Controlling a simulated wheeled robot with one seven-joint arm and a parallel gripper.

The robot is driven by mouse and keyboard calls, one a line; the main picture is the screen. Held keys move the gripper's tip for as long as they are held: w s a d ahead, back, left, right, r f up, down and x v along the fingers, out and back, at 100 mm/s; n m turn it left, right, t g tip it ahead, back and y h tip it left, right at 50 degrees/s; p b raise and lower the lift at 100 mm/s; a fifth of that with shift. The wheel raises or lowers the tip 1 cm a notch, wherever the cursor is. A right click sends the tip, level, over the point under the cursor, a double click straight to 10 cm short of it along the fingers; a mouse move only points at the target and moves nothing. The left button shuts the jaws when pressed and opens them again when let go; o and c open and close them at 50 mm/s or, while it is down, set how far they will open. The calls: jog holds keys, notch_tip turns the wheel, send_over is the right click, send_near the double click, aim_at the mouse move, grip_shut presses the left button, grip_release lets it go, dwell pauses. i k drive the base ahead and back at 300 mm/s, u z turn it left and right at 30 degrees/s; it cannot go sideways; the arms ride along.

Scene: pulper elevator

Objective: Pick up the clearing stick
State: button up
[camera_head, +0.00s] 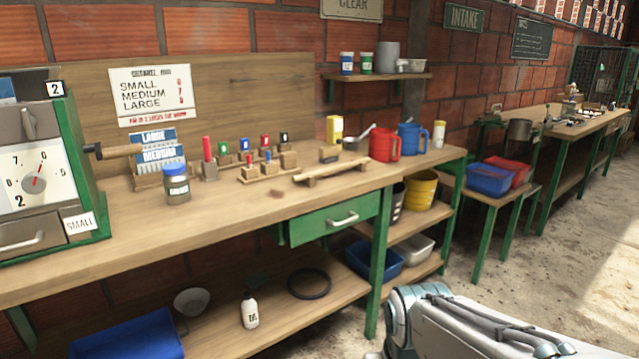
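A pale wooden stick (345,170), which looks like the clearing stick, lies across small wooden supports on the workbench (235,205), above the green drawer. It lies roughly lengthwise along the bench, in front of a small dark-and-wood block and a yellow container. Nothing holds it. Part of my grey arm shows at the lower right, apart from the bench and well away from the stick. My gripper's fingers are not in view.
Red (383,145) and blue (411,138) jugs stand right of the stick. Stamps (268,165), a jar (177,190) and a green dial machine (35,170) stand left. A shelf (375,77) hangs above. The bench front strip is clear; open floor lies right.

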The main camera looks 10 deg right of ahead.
aim_at(297, 178)
jog(key=k, duration=1.3)
jog(key=z, duration=0.8)
jog(key=i, duration=1.25)
jog(key=z, duration=0.55)
jog(key=i, duration=1.45)
jog(key=u, duration=1)
jog(key=i, duration=0.8)
jog(key=u, duration=0.9)
